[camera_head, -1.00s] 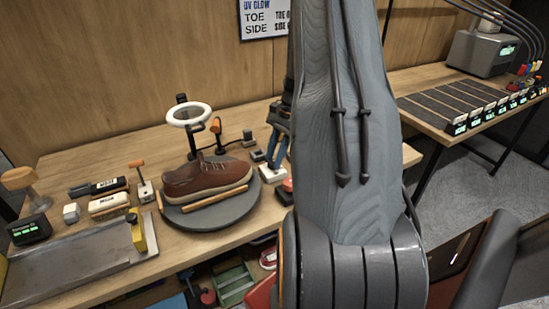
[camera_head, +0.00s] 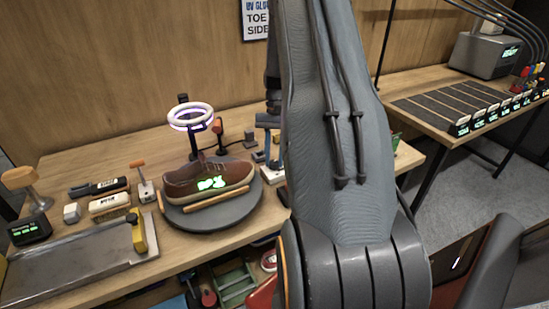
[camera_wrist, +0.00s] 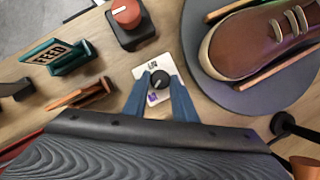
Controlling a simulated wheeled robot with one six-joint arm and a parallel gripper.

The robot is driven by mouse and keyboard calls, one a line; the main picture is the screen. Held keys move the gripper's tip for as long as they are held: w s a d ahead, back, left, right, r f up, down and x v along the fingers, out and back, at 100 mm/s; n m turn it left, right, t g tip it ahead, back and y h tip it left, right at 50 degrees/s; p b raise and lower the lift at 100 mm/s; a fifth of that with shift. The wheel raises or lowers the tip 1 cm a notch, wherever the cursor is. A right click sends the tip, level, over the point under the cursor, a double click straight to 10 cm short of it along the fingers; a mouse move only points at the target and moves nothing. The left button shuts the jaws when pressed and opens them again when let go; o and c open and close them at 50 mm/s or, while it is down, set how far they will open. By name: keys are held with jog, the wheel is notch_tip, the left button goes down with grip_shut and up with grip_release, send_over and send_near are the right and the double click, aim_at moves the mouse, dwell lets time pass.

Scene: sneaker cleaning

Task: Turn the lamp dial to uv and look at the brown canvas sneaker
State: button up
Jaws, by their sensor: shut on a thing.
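The brown canvas sneaker (camera_head: 208,177) sits on a round dark turntable (camera_head: 238,213). Green glowing marks show on its side in the head view. Its toe (camera_wrist: 240,48) shows at the top right of the wrist view. The ring lamp (camera_head: 190,117) above the sneaker is lit with a violet tint. The black dial (camera_wrist: 159,79) sits on a white plate (camera_wrist: 144,72) with a small purple mark. My gripper (camera_wrist: 160,90) has its blue fingers on either side of the dial, shut on it. In the head view my arm hides part of the gripper.
A red button on a black box (camera_wrist: 126,16) and a green FEED holder (camera_wrist: 56,57) stand near the dial. Brushes (camera_head: 109,203) and a metal tray (camera_head: 80,262) lie to the left. Another table with dark lanes (camera_head: 450,105) stands at the right.

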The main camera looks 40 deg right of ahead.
jog(key=shift+n, duration=0.3)
jog(key=o, duration=1)
jog(key=shift+o, duration=0.2)
jog(key=b+v, duration=0.2)
jog(key=v, duration=0.6)
jog(key=shift+b, duration=0.3)
jog(key=shift+w+a+f, duration=0.1)
